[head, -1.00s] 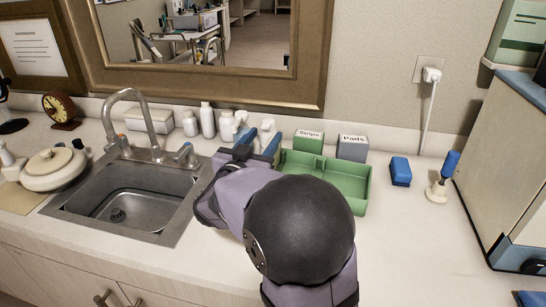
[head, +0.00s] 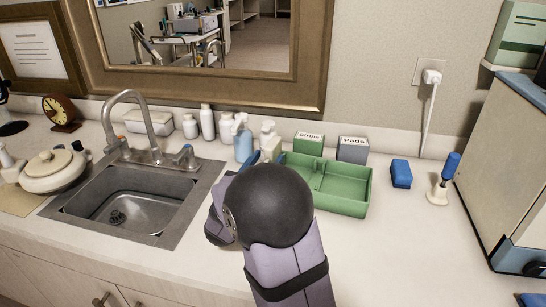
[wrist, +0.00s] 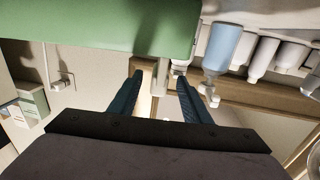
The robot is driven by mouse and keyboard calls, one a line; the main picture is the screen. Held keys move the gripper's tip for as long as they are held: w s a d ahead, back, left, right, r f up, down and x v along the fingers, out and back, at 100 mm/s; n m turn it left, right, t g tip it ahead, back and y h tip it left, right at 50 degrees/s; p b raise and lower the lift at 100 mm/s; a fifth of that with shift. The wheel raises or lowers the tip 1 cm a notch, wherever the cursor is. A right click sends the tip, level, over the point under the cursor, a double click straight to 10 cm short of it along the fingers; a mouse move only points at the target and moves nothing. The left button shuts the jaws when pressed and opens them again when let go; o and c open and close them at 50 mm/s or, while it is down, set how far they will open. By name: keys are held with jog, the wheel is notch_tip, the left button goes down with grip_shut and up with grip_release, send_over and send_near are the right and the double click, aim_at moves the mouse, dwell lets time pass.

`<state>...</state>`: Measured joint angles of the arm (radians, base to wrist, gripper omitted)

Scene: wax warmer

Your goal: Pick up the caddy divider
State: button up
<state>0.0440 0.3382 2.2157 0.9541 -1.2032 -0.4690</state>
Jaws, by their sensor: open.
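The green caddy (head: 345,206) sits on the counter right of the sink. A thin green upright panel (head: 318,173) inside it looks like the caddy divider; its near and left parts are hard to make out. My gripper (wrist: 160,77) is open, with its two dark blue fingers apart and nothing held. In the head view my arm hides most of the gripper and the caddy's left end. In the wrist view a green caddy wall (wrist: 110,25) fills the upper left, close beyond the fingers.
A blue spray bottle (head: 243,143) and a cream pump bottle (head: 268,136) stand left of and behind the caddy. The Strips box (head: 309,143) and Pads box (head: 352,149) stand behind it. A blue block (head: 401,174) lies to the right. The front counter is clear.

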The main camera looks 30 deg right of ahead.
jog(key=shift+p+x, duration=0.4)
jog(key=shift+x, duration=2.4)
grip_shut()
